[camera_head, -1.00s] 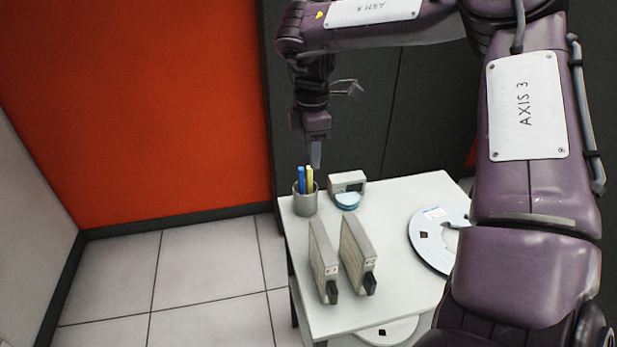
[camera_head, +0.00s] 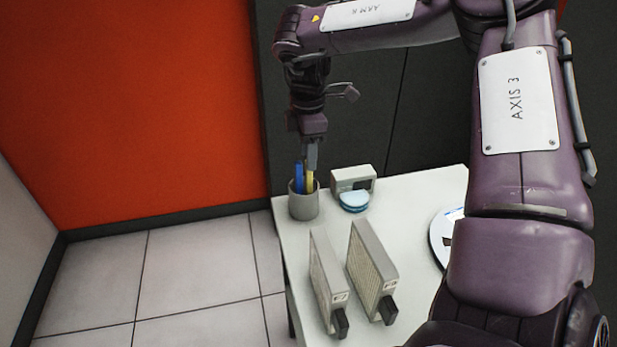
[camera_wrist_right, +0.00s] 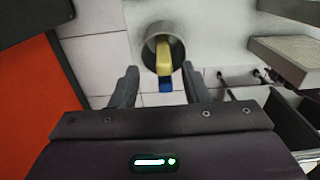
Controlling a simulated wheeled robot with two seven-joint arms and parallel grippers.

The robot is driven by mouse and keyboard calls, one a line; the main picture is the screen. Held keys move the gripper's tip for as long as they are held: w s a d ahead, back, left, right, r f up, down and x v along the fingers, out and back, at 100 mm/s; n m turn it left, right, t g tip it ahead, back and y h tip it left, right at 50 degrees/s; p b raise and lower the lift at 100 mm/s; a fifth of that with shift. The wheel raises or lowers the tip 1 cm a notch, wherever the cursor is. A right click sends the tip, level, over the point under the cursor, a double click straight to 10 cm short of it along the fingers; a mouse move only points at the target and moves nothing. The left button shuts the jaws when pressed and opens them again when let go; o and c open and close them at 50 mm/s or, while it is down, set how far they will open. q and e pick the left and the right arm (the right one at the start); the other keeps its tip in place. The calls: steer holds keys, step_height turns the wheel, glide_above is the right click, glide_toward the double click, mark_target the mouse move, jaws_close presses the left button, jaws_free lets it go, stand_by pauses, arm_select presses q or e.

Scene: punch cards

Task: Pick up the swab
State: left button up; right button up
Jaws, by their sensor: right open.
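A grey cup (camera_head: 303,206) stands at the table's far left corner, holding a blue stick (camera_head: 299,178) and a yellow stick (camera_head: 310,182). I cannot tell which of them is the swab. My right gripper (camera_head: 311,160) points down just above the yellow stick. In the right wrist view, the open right gripper (camera_wrist_right: 162,73) has its fingers on either side of the yellow stick (camera_wrist_right: 164,56) and blue stick (camera_wrist_right: 166,85), touching neither visibly. The cup (camera_wrist_right: 152,48) lies just beyond the fingertips. My left gripper is not in view.
A grey box-like device (camera_head: 353,180) and a light blue round pad (camera_head: 354,201) sit right of the cup. Two upright grey cartridges (camera_head: 372,258) stand nearer on the white table (camera_head: 415,200). A round white disc (camera_head: 437,238) is partly behind my arm.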

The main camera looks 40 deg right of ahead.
mark_target(309, 173)
steer(key=f+p, duration=0.1)
steer(key=f, duration=0.4)
steer(key=shift+s+f, duration=0.2)
steer(key=shift+f, duration=0.3)
steer(key=shift+a, duration=0.1)
steer(key=shift+c, duration=0.5)
jaws_close()
